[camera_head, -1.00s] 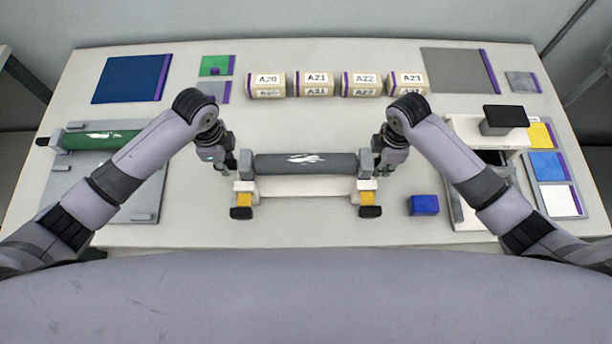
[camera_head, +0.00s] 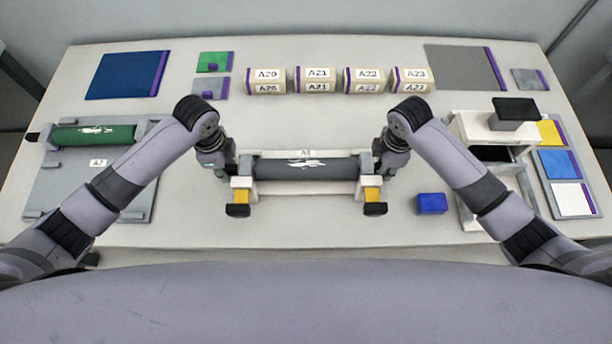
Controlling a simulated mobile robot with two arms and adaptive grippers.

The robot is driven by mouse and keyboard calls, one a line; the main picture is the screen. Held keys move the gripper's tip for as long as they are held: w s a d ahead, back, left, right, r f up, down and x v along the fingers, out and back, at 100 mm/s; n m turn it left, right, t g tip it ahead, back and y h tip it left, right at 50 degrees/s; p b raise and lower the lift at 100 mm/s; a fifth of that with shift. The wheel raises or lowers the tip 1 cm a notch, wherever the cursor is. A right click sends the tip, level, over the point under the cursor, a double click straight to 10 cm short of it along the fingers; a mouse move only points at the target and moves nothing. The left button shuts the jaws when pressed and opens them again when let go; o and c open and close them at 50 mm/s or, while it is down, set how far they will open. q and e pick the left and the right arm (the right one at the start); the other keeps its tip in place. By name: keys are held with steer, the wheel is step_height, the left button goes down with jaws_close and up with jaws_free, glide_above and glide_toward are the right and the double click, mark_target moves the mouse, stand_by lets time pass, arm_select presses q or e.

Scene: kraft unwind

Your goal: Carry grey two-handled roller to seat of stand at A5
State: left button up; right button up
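The grey two-handled roller (camera_head: 278,169) lies level across the stand (camera_head: 305,187), between its two grey end posts. It appears to rest in or just at the seat; the exact contact is too small to tell. A label reading about A5 (camera_head: 306,153) shows just behind the roller. The stand has yellow pads and black feet at its front. My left gripper (camera_head: 231,168) is at the roller's left end and my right gripper (camera_head: 378,168) is at its right end. The handles and fingertips are mostly hidden by the posts and wrists, so their grip is unclear.
A green roller (camera_head: 85,136) sits on a grey stand (camera_head: 70,190) at left, partly behind my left arm. A blue block (camera_head: 431,204) lies right of the A5 stand. A white unit with a black top (camera_head: 515,112) stands at right. Labelled boxes (camera_head: 318,80) line the back.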

arm_select(q)
steer(key=shift+o, duration=0.6)
steer(key=shift+s+f, duration=0.15)
steer(key=shift+f, duration=0.05)
arm_select(e)
steer(key=shift+o, duration=0.7)
steer(key=shift+s+f, duration=0.45)
steer(key=shift+f, duration=0.25)
arm_select(q)
steer(key=shift+o, duration=0.7)
steer(key=shift+f, duration=0.1)
arm_select(e)
steer(key=shift+o, duration=0.6)
steer(key=shift+w+f, duration=0.1)
arm_select(q)
steer(key=shift+o, duration=0.6)
steer(key=shift+w, duration=0.45)
arm_select(e)
steer(key=shift+o, duration=0.6)
steer(key=shift+w, duration=0.3)
arm_select(q)
step_height(320, 180, up, 8)
steer(key=shift+f, duration=0.15)
arm_select(e)
steer(key=shift+r, duration=0.25)
steer(key=shift+w+r, duration=0.1)
steer(key=shift+r, duration=3.85)
